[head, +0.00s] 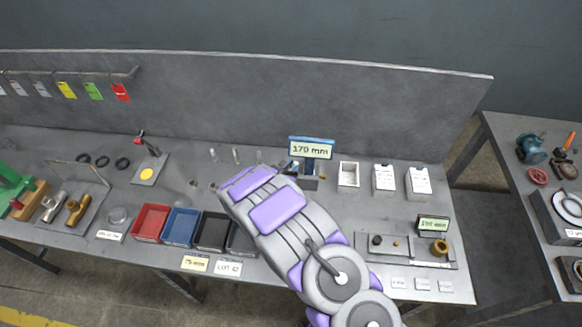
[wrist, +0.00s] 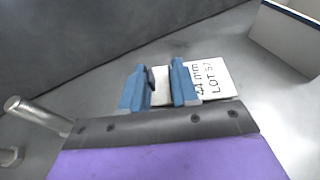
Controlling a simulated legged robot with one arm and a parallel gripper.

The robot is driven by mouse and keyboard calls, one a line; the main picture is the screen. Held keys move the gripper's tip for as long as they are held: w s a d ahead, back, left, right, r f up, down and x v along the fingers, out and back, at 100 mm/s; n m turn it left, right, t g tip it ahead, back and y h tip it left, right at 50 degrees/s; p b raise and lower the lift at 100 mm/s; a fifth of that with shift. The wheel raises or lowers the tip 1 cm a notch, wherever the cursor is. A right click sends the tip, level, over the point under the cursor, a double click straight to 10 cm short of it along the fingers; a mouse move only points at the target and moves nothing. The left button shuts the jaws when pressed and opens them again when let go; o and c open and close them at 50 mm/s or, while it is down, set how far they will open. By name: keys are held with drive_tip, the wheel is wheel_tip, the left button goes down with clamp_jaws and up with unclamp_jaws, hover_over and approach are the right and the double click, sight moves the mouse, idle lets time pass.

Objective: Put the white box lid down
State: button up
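In the wrist view, the white box lid (wrist: 215,78) carries a printed label, "44 mm LOT 57". It lies at the blue fingertips of my gripper (wrist: 160,88), mostly to the right of the right finger. A pale part of it shows in the narrow gap between the fingers, and the gripper looks shut on it. The exact contact is hidden. In the head view my arm covers the gripper and the lid.
Two white boxes with labelled tops, one left (head: 384,180) and one right (head: 420,183), stand at the bench's right. Red (head: 151,222), blue (head: 181,226) and black bins line the front. A grey tray (head: 405,251) with small parts lies front right.

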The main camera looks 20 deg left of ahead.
drive_tip(key=shift+s+a, duration=0.2)
drive_tip(key=shift+a, duration=0.05)
drive_tip(key=p+v, duration=0.2)
drive_tip(key=v, duration=0.9)
drive_tip(key=shift+w+d+r, duration=0.1)
drive_tip(key=shift+r, duration=0.05)
drive_tip(key=shift+s, duration=0.25)
drive_tip(key=shift+s+a, duration=0.2)
drive_tip(key=shift+a, duration=0.1)
drive_tip(key=shift+d+r+p, duration=0.1)
drive_tip(key=shift+d+p, duration=0.1)
drive_tip(key=shift+p, duration=0.15)
